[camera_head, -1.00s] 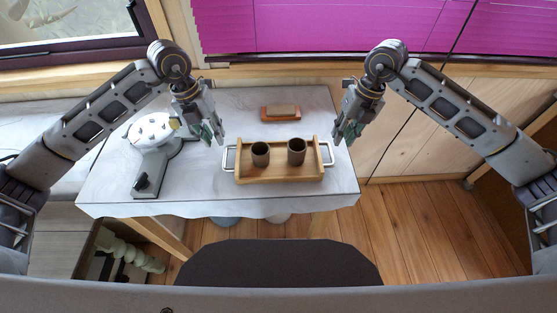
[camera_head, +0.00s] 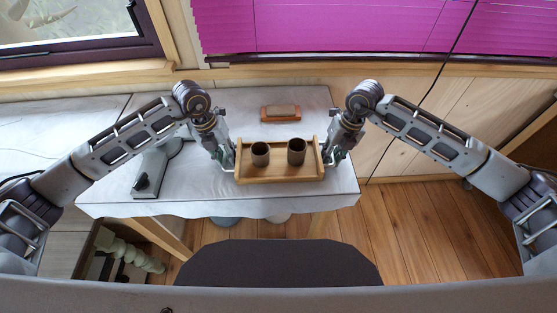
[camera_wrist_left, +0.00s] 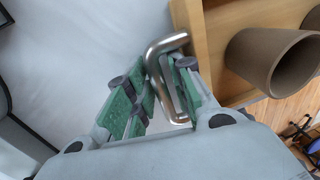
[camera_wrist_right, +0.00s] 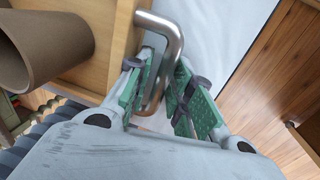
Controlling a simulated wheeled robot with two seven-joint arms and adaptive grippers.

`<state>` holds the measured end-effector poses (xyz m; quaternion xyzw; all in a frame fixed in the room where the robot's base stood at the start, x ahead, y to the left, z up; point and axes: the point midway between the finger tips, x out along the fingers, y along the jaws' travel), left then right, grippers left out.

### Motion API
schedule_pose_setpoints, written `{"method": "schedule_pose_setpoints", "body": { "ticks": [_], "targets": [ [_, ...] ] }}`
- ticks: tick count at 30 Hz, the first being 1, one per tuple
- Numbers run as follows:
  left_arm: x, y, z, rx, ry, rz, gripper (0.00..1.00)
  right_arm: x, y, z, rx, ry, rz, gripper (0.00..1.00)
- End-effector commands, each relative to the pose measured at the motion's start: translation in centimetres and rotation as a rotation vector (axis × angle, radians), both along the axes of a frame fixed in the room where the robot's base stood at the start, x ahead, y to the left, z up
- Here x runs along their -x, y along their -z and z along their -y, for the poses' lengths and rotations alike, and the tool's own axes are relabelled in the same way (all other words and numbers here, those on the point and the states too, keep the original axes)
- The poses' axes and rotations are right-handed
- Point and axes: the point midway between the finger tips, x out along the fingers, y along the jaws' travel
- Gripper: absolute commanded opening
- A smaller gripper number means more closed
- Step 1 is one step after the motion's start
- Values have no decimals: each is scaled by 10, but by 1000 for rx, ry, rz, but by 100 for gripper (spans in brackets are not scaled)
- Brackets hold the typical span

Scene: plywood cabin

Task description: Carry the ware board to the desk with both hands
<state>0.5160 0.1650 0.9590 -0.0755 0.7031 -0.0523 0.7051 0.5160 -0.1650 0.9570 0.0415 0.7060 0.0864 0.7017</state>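The ware board (camera_head: 280,177) is a wooden tray with a metal handle at each end, lying level on the white-covered table. Two dark brown cups (camera_head: 260,155) (camera_head: 297,152) stand upright on it. My left gripper (camera_head: 228,161) is at the left handle; in the left wrist view that handle (camera_wrist_left: 166,45) lies between its open green-padded fingers. My right gripper (camera_head: 333,158) is at the right handle; in the right wrist view that handle (camera_wrist_right: 163,25) lies between its open fingers. I cannot tell whether the pads touch the handles. No separate desk is identifiable.
The white-covered table (camera_head: 215,195) bears a brown block (camera_head: 280,113) behind the board and a grey device (camera_head: 152,172) to the left, partly hidden by my left arm. Wooden floor (camera_head: 410,225) is open to the right.

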Motion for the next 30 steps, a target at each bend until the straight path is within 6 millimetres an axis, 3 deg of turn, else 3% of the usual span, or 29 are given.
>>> {"method": "schedule_pose_setpoints", "body": {
  "ticks": [8,14,30],
  "targets": [
    [0,1,0,0,0,0,23,0,1,0,0,0,0,23],
    [0,1,0,0,0,0,0,0,1,0,0,0,0,0],
    [0,-1,0,0,0,1,0,0,-1,0,0,1,1,0]
  ]
}}
